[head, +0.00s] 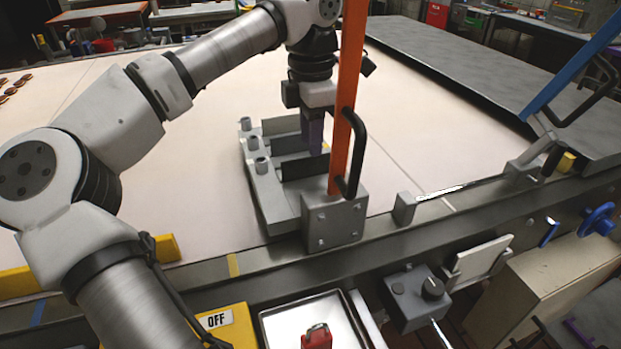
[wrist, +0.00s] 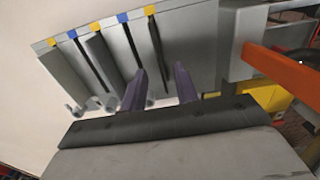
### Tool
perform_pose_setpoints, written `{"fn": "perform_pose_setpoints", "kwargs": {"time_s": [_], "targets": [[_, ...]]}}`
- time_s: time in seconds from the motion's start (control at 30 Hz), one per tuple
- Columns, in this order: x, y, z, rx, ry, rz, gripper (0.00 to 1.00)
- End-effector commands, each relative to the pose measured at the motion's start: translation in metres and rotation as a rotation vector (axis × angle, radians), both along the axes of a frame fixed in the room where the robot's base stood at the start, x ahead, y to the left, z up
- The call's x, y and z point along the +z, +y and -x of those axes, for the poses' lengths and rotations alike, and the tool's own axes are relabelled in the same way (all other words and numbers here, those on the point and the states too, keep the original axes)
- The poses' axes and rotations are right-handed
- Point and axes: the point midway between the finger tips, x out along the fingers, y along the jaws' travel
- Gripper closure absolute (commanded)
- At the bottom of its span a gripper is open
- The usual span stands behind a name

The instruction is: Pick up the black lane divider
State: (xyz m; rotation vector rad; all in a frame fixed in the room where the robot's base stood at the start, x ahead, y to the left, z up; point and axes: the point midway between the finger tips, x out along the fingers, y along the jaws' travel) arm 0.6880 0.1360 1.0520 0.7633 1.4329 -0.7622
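A black lane divider (head: 303,168) stands upright in the grey lane fixture (head: 266,188) on the pale table. In the wrist view a dark, thin divider (wrist: 154,50) shows beyond and between my fingertips. My gripper (head: 314,148) has purple fingers and points down at the right part of the fixture, close to the black divider. In the wrist view my gripper (wrist: 161,70) is open, with a clear gap between its fingers. I cannot tell whether the fingers touch the divider. Another dark divider (head: 285,144) stands farther back, partly hidden by the gripper.
An orange post (head: 350,80) with a black handle (head: 355,150) rises from a grey block (head: 335,216) close to my gripper's right. A metal rail (head: 285,258) runs along the table edge. The pale table left of the fixture (head: 170,200) is mostly clear.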

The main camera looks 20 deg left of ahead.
Motion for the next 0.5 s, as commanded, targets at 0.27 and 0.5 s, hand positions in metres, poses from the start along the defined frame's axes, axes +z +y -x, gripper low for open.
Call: {"fn": "perform_pose_setpoints", "kwargs": {"time_s": [0.27,0.5], "targets": [[-0.034,0.002,0.001,-0.001,0.003,0.002,0.7],[-0.053,0.001,0.001,-0.001,0.0,0.001,0.7]]}}
